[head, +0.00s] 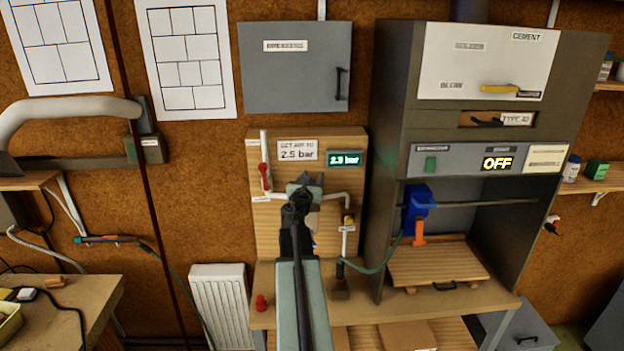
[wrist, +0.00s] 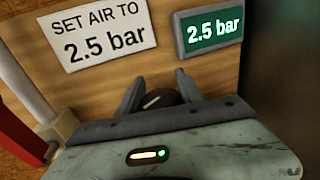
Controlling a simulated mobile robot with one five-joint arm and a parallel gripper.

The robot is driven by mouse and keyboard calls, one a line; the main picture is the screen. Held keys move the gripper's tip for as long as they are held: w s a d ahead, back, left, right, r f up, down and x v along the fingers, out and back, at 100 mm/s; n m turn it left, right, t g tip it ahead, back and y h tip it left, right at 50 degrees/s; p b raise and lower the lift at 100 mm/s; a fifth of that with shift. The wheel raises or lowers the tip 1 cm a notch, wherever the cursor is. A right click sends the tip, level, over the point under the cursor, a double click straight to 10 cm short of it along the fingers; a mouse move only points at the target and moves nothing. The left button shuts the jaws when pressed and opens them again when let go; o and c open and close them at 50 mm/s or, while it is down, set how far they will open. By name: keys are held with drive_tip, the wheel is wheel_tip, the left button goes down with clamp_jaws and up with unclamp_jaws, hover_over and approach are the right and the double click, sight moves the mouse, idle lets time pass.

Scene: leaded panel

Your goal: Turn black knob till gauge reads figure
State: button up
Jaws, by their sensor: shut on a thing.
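The black knob (wrist: 162,98) shows in the wrist view between my two fingers, with a pale mark on its face. My gripper (wrist: 160,95) is shut on it. In the head view my gripper (head: 305,183) covers the knob on the wooden board. The gauge (head: 345,159) is a small green display to the upper right of the knob. In the wrist view the gauge (wrist: 211,29) reads 2.5 bar. The white sign (head: 297,151) says SET AIR TO 2.5 bar; it also shows in the wrist view (wrist: 105,35).
A red-handled valve on a white pipe (head: 265,176) is left of my gripper. A pipe with a yellow fitting (head: 348,220) is on the right. A grey cabinet (head: 295,68) hangs above. A dark hood (head: 391,130) stands to the right, its display reading OFF.

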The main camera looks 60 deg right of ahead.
drive_tip(key=o, duration=1.4)
drive_tip(key=v, duration=0.7)
drive_tip(key=shift+s+a, duration=0.1)
drive_tip(key=shift+a, duration=0.3)
